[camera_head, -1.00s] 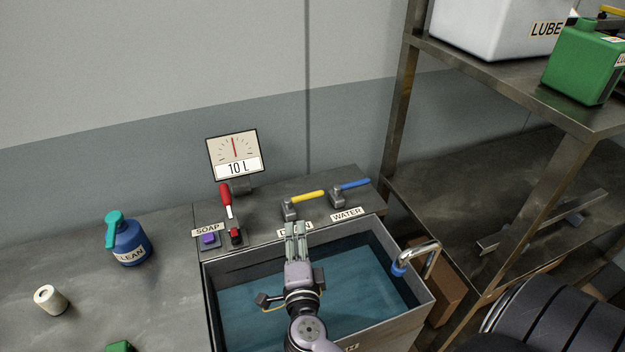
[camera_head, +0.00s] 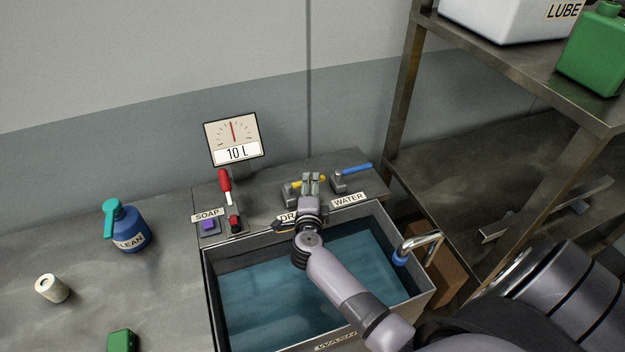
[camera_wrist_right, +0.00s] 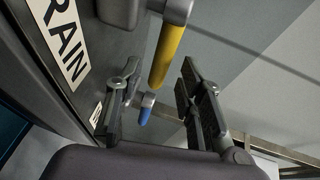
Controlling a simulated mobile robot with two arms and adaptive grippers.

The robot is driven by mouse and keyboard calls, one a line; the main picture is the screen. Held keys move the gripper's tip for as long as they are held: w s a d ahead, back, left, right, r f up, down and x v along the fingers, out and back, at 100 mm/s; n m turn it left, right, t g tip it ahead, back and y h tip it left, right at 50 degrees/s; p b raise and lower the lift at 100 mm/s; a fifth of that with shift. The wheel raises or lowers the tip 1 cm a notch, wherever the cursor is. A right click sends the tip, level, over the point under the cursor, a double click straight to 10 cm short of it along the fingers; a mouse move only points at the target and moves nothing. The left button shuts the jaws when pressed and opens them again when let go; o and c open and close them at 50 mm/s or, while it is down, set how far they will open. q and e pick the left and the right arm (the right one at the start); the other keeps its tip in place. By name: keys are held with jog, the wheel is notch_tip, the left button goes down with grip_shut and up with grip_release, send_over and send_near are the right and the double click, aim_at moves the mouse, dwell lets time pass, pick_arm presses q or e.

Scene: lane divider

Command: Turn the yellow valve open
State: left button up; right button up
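The yellow valve (camera_head: 296,185) is on the back ledge of the sink, above the DRAIN label, its handle pointing right. My right gripper (camera_head: 311,182) is over this handle and hides part of it in the head view. In the right wrist view the fingers (camera_wrist_right: 162,100) are apart, with nothing held between them. The yellow handle (camera_wrist_right: 168,55) reaches down toward the gap between the fingertips; I cannot tell whether it touches either finger. My left gripper is not in view.
The blue WATER valve (camera_head: 354,171) is close on the right. A red lever (camera_head: 224,182) and a gauge reading 10 L (camera_head: 236,152) are on the left. The sink (camera_head: 208,290) holds water, with a curved faucet (camera_head: 432,240) at its right. A metal shelf (camera_head: 590,120) stands right.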

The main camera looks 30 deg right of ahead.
jog(key=x, duration=0.2)
jog(key=shift+w+d, duration=0.15)
jog(key=shift+w, duration=0.05)
jog(key=shift+w+d+f, duration=0.2)
jog(key=shift+w+d, duration=0.1)
jog(key=shift+w, duration=0.05)
jog(key=shift+a+r, duration=0.1)
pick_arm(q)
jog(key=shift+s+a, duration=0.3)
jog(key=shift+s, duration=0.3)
pick_arm(e)
grip_shut()
